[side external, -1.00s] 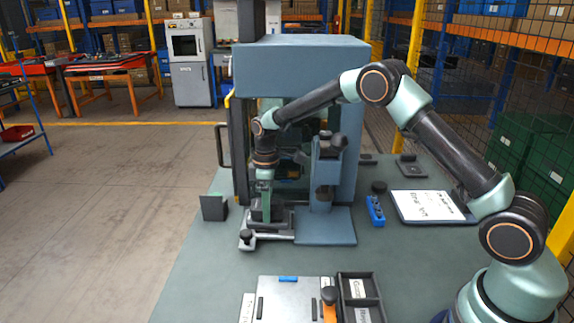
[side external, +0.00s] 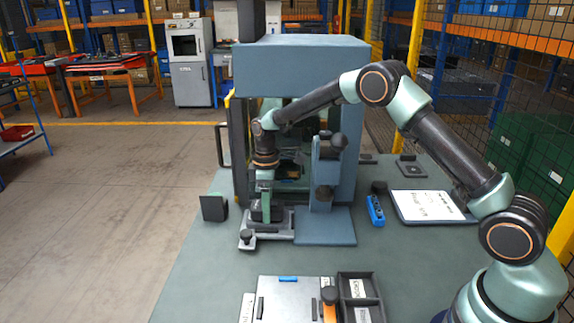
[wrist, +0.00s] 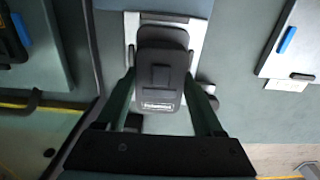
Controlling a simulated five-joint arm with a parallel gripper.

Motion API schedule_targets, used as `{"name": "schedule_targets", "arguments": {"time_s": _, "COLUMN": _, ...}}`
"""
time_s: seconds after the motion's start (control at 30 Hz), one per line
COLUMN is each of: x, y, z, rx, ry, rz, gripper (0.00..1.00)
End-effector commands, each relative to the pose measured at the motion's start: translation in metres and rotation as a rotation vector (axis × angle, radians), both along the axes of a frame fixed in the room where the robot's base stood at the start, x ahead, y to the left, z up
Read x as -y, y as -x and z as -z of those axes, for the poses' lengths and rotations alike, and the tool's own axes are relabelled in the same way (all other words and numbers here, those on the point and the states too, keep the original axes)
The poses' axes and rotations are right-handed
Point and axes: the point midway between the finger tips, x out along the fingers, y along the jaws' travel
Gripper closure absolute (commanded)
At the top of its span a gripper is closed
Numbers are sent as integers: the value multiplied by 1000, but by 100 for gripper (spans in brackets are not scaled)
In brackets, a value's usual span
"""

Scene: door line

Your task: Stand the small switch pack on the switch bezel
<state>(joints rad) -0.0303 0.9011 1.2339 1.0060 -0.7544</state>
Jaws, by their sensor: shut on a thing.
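The small switch pack (wrist: 160,85) is a dark, rounded block with a raised middle and a small pale label. In the wrist view it sits between the two fingers of my gripper (wrist: 165,100), which is shut on it. In the side view my gripper (side external: 263,205) points straight down, with the dark pack (side external: 257,214) low between its fingers. Directly below is a light grey fixture (side external: 281,229), whose plate also shows behind the pack in the wrist view (wrist: 196,42). I take this to be the switch bezel's place. The pack hides the bezel; contact cannot be told.
A blue-grey post (side external: 325,175) on a plate stands close right of my gripper. A machine housing (side external: 300,60) rises behind. A small dark upright plate (side external: 213,208) stands left. A blue block (side external: 376,210) and a white board (side external: 428,206) lie right; a tray (side external: 360,289) is in front.

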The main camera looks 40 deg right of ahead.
Motion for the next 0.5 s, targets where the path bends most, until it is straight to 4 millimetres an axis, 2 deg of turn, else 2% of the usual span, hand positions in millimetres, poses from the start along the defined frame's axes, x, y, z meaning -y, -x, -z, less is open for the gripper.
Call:
{"name": "schedule_targets", "arguments": {"time_s": 0.4, "x": 0, "y": 0, "z": 1, "rx": 0, "ry": 0, "rz": 0, "gripper": 88}}
{"name": "schedule_targets", "arguments": {"time_s": 0.43, "x": 0, "y": 0, "z": 1, "rx": 0, "ry": 0, "rz": 0, "gripper": 23}}
{"name": "schedule_targets", "arguments": {"time_s": 0.5, "x": 0, "y": 0, "z": 1, "rx": 0, "ry": 0, "rz": 0, "gripper": 0}}
